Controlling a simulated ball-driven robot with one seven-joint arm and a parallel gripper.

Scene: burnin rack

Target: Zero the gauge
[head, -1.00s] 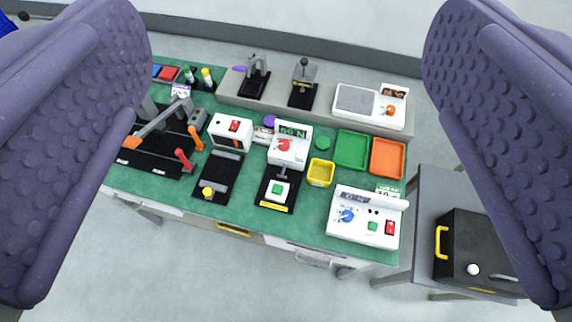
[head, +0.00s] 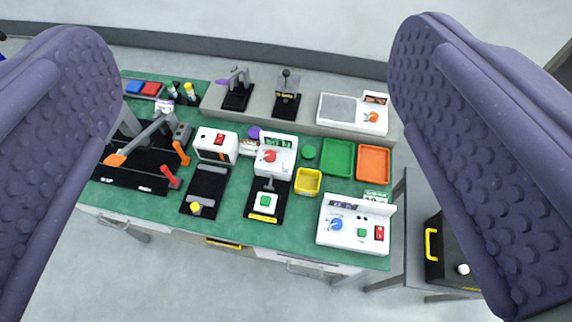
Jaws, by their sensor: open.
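The gauge (head: 275,155) is a white unit with a green digital display and a red knob, standing at the middle of the green bench. Its display reading is too small to be sure of. In front of it, a black plate carries a small white block with a green button (head: 265,202). My gripper (head: 255,40) is open and empty. Its two purple padded fingers frame the left and right of the view, well above the bench and apart from the gauge.
Right of the gauge are a yellow bin (head: 308,182), a green tray (head: 338,159) and an orange tray (head: 373,163). A white control box with a blue knob (head: 352,226) stands front right. A white box with a red switch (head: 216,146) and black lever fixtures stand left.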

